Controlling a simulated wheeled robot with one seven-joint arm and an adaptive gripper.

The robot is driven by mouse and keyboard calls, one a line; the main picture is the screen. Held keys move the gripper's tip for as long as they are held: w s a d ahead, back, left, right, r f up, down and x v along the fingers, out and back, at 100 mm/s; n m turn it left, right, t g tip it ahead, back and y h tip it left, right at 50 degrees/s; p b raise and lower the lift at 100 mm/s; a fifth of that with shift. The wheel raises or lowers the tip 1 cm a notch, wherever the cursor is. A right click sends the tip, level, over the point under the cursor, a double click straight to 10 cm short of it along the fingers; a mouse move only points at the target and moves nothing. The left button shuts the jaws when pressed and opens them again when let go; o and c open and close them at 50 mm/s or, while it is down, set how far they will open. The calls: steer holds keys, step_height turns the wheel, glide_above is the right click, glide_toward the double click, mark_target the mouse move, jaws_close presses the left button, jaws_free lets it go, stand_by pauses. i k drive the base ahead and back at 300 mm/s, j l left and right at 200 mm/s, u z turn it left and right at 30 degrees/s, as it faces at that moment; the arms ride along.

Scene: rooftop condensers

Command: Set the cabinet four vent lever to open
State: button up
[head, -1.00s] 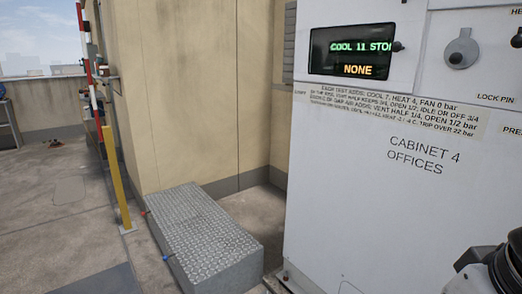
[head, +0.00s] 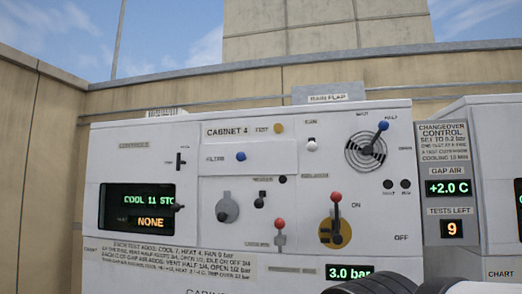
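Cabinet four (head: 140,160) is a white panel labelled CABINET 4 in the head view. Its vent dial is a round dark-slotted disc (head: 362,158) at the upper right. The vent lever (head: 383,126) has a blue knob and points up and to the right, close to the label that seems to read HALF. Another small label, too blurred to read surely, stands to the right of the disc. Dark rounded parts of my arm (head: 385,284) show at the bottom edge, below the panel and apart from the lever. My gripper's fingers are not seen.
A red-knobbed lever on a yellow plate (head: 335,232) sits below the vent dial, beside ON and OFF. A smaller red-knobbed lever (head: 280,232) is left of it. The display (head: 137,208) reads COOL 11 and NONE. A changeover control unit (head: 450,190) stands at the right.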

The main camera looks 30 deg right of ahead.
mark_target(367, 149)
steer(key=z, duration=1.15)
steer(key=i+j+u, duration=0.15)
steer(key=j+u, duration=0.15)
steer(key=j, duration=0.1)
